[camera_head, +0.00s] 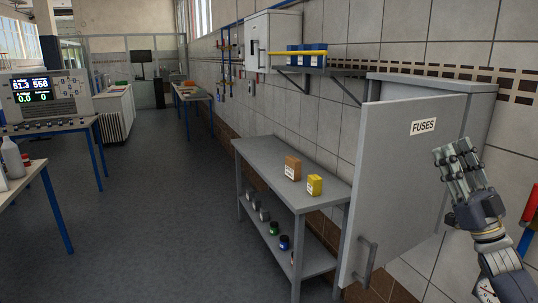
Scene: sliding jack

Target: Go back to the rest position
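My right gripper (456,152) is raised at the right side of the head view, with its fingers pointing up. It appears in front of the grey cabinet door (395,190) labelled "FUSES", and I see nothing held in it. The angle does not show clearly whether its fingers are apart or closed. The door stands swung out from the grey cabinet (480,108) on the tiled wall, and its handle (365,262) is at the lower left. My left gripper is not in view.
A grey two-level table (270,168) stands left of the door, bearing an orange-brown box (292,168) and a yellow box (314,185). A wall shelf (300,70) is above. An instrument (45,97) stands on a far-left table. The floor between is clear.

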